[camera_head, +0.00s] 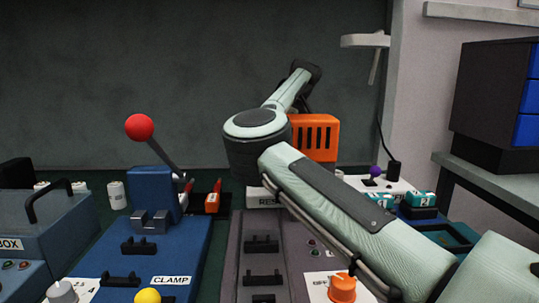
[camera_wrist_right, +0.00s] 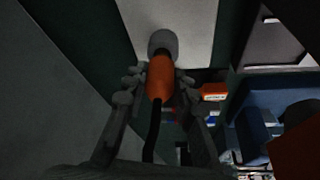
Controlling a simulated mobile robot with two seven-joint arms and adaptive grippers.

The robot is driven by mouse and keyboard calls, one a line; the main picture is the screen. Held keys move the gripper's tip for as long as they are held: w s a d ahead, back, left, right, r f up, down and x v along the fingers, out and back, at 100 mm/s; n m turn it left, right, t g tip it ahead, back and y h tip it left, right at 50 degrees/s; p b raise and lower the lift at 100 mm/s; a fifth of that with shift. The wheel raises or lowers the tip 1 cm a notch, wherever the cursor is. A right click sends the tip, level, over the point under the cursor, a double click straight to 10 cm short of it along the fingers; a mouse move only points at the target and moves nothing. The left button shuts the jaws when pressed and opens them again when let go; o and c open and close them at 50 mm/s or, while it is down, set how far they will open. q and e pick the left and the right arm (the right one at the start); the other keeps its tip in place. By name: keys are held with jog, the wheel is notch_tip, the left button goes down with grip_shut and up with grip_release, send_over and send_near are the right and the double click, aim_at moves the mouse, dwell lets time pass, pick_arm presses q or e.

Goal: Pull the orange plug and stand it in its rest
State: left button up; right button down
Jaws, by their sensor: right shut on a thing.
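The orange plug (camera_wrist_right: 160,78) shows in the right wrist view, with a rounded grey end (camera_wrist_right: 163,42) at its top and a black cable (camera_wrist_right: 152,132) running down from it. My right gripper (camera_wrist_right: 160,80) is shut on its orange body, one finger on each side. I cannot tell whether the grey end touches anything beyond it. In the head view my right arm reaches across the middle and hides the right gripper and the plug. A label starting "RES" (camera_head: 267,201) shows partly behind my arm; whether it marks the rest is unclear. My left gripper is in neither view.
An orange slotted box (camera_head: 318,136) stands behind my right arm. A blue CLAMP station (camera_head: 180,250) with a red-knobbed lever (camera_head: 139,128) is at left. A grey panel with black handles (camera_head: 262,260) and an orange knob (camera_head: 342,288) lie in front of and below my arm.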

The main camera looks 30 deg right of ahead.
jog(key=shift+f, duration=0.8)
jog(key=c, duration=1.2)
grip_release()
jog(key=shift+o, duration=0.2)
jog(key=v, duration=1.2)
